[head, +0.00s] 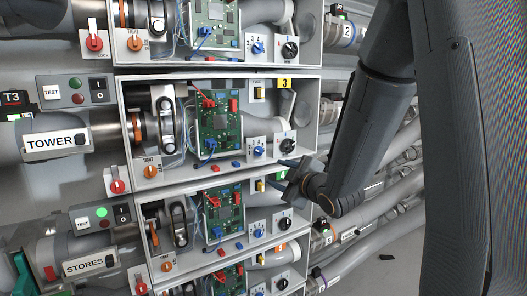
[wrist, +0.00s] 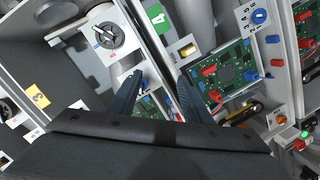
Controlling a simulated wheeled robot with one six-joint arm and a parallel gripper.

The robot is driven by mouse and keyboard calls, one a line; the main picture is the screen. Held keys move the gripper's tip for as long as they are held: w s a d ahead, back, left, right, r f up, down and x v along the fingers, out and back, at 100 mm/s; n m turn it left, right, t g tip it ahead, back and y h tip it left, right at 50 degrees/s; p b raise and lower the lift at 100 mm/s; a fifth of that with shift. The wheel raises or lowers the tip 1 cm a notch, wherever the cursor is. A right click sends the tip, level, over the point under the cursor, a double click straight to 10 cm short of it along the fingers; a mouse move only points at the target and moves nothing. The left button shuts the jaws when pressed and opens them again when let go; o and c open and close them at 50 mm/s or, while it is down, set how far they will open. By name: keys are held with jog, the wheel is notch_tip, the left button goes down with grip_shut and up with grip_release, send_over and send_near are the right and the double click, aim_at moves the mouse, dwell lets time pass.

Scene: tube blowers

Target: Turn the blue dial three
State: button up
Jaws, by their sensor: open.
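In the head view, the blue dial (head: 259,151) of the bay under the yellow 3 label (head: 285,84) sits on a white plate, left of a black dial (head: 287,145). My gripper (head: 279,168) is open, just below and right of that blue dial, apart from it in the picture. In the wrist view, my open gripper (wrist: 158,84) has nothing visible between its fingertips. The 3 label (wrist: 38,95) is at left, and a black dial (wrist: 108,36) is above the left finger. Bay 3's blue dial is hard to make out there. The dial's setting is too small to read.
Similar bays with blue dials (head: 259,47) (head: 258,233) are stacked above and below. In the wrist view, a green 4 label (wrist: 157,18) and another blue dial (wrist: 260,17) lie beyond a bay wall. Grey pipes (head: 385,215) run at the right.

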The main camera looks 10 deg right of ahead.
aim_at(260, 152)
jog(key=shift+w+a+r+n+t+y+p, duration=0.35)
jog(key=shift+w+a+r+p, duration=0.3)
jog(key=shift+w, duration=0.65)
jog(key=shift+w+a+r+n+t+y+p, duration=0.25)
jog(key=shift+w+a+r+n, duration=0.35)
jog(key=shift+w, duration=0.65)
jog(key=shift+w+a+r+n+t+y+p, duration=0.25)
jog(key=shift+w+a+r+y+p, duration=0.4)
jog(key=shift+w, duration=0.65)
jog(key=shift+d+r+h, duration=0.15)
jog(key=shift+d+h, duration=0.1)
jog(key=c, duration=1.1)
jog(key=shift+o, duration=0.2)
